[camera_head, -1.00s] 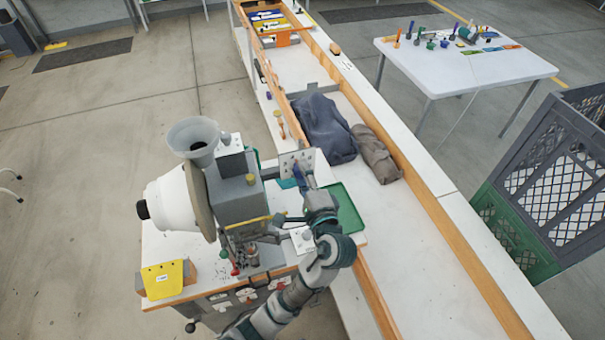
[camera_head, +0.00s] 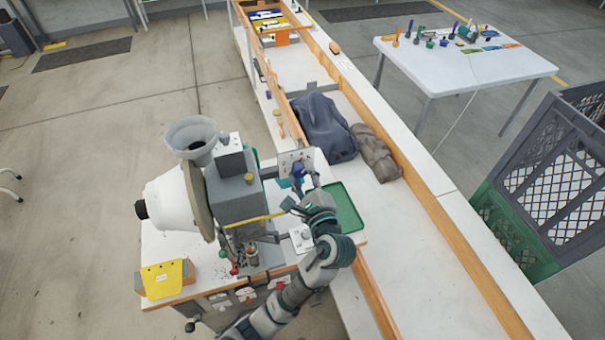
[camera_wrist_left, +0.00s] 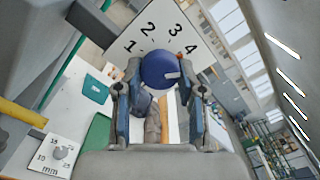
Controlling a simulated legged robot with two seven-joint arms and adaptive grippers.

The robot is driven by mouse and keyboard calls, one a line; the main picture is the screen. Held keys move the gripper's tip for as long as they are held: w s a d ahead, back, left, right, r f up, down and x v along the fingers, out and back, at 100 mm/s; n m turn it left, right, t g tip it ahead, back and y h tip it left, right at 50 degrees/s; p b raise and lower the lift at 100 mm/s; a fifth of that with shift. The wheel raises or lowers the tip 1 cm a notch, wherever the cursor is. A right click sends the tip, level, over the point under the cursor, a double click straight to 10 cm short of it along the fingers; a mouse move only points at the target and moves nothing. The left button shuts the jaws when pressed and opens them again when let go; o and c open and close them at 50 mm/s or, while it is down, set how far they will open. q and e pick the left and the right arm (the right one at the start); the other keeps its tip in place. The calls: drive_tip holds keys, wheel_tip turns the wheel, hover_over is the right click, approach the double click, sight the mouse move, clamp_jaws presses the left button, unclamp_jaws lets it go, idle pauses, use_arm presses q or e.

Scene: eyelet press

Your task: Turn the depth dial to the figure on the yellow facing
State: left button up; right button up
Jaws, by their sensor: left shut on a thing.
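A blue dial knob (camera_wrist_left: 158,70) with a white pointer mark sits on a white plate (camera_wrist_left: 150,35) bearing the figures 1, 2, 3 and 4. The pointer lies toward the right side of the knob in the left wrist view. My right gripper is not in view.
The grey press (camera_head: 238,200) with its hopper (camera_head: 193,138) stands left of my arm. A green tray (camera_head: 347,208) sits right of my wrist; dark bags (camera_head: 325,130) lie behind.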

use_arm(q)
drive_tip(key=shift+f, duration=0.4)
drive_tip(key=o, duration=1.1)
drive_tip(key=shift+d+r, duration=0.1)
drive_tip(key=shift+r, duration=0.1)
drive_tip(key=shift+s, duration=0.15)
drive_tip(key=v, duration=1.1)
drive_tip(key=shift+s+d, duration=0.3)
